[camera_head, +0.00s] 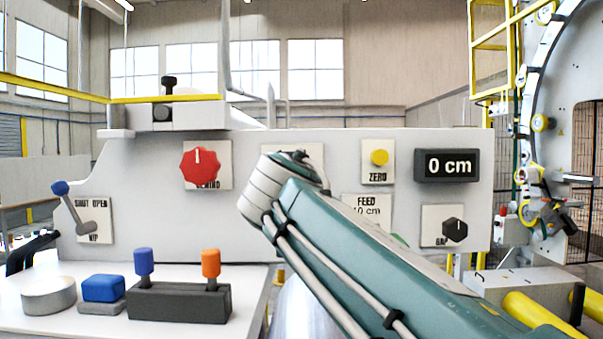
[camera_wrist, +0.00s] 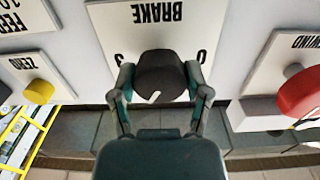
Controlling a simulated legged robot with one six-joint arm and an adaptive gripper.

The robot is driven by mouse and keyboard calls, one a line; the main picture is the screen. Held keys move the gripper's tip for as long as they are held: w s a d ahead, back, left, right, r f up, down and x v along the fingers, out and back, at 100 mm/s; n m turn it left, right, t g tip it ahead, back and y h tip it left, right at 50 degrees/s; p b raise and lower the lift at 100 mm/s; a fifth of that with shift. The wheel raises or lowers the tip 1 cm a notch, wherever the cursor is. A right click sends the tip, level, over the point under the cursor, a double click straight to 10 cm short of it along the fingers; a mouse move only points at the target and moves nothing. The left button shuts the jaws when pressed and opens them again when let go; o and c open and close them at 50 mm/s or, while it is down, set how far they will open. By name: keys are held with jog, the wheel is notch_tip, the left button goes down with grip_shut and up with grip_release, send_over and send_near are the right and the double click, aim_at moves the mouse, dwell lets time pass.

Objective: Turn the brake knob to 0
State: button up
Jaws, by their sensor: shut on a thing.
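The brake knob (camera_wrist: 160,72) is dark and round with a short white mark. It sits on a white plate labelled BRAKE (camera_wrist: 150,15), upside down in the wrist view. A 0 shows beside the knob to the right and a 3 to the left. The white mark is at the knob's lower edge in this picture, pointing at neither visible digit. My gripper (camera_wrist: 161,80) has one finger on each side of the knob and is shut on it. In the head view my arm (camera_head: 350,235) hides the knob and the fingers.
The red rewind knob (camera_head: 201,166) is left of my arm, the yellow zero button (camera_head: 379,157) right of it. A display (camera_head: 446,165) reads 0 cm. A black knob (camera_head: 454,230) is lower right. Levers (camera_head: 178,300) stand on the bench at lower left.

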jog(key=shift+n, duration=0.4)
jog(key=n, duration=0.4)
jog(key=shift+w+d+f+n, duration=0.1)
jog(key=shift+d+n, duration=0.05)
jog(key=shift+n, duration=0.25)
jog(key=n, duration=0.6)
jog(key=shift+d, duration=0.1)
jog(key=n, duration=0.6)
jog(key=shift+d+r+n, duration=0.1)
jog(key=shift+r+n, duration=0.15)
jog(key=shift+n, duration=0.05)
jog(key=n, duration=0.5)
jog(key=shift+r+n, duration=0.1)
jog(key=shift+n, duration=0.2)
jog(key=o, duration=1.1)
jog(key=shift+d, duration=0.1)
jog(key=shift+o, duration=0.2)
